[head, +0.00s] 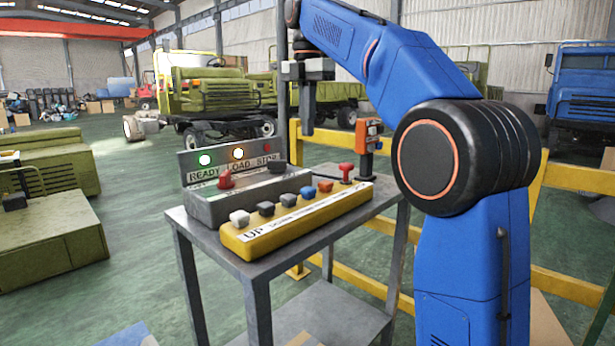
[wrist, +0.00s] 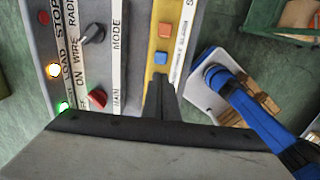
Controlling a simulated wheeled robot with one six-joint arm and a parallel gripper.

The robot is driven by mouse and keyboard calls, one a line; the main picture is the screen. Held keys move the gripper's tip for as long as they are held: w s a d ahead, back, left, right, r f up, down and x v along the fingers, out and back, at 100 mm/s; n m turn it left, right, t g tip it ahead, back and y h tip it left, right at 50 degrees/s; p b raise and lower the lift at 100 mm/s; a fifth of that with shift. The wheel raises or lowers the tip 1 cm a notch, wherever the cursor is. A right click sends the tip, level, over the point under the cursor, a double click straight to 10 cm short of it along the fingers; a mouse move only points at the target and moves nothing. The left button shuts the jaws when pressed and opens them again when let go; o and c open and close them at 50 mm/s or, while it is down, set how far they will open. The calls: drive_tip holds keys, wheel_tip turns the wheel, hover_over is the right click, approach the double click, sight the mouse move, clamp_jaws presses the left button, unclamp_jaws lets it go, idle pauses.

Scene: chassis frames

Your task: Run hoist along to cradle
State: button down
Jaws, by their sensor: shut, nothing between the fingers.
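The yellow button box (head: 290,225) lies along the table's front edge, with white, black, blue, orange and red buttons. The blue button (head: 307,192) and orange button (head: 325,186) also show in the wrist view. Behind it stands the grey control box (head: 215,205), with a red knob (head: 226,178) and a dark knob (head: 276,167). Its READY lamp (head: 204,160) is lit green and its LOAD lamp (head: 238,153) amber; the STOP lamp looks dim. My gripper (head: 308,131) is shut and empty, pointing down above the boxes. In the wrist view its fingers hide buttons below the blue one. I cannot identify a hoist or cradle.
Both boxes stand on a grey metal table (head: 180,222). An orange device (head: 368,133) stands behind them. A yellow railing (head: 570,178) runs behind my arm. Green truck parts (head: 50,235) lie at left; a green truck (head: 225,95) stands at the back. The floor between is clear.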

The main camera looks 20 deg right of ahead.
sight(307, 188)
wheel_tip(307, 188, down, 14)
drive_tip(key=shift+r, duration=0.25)
idle(0.3)
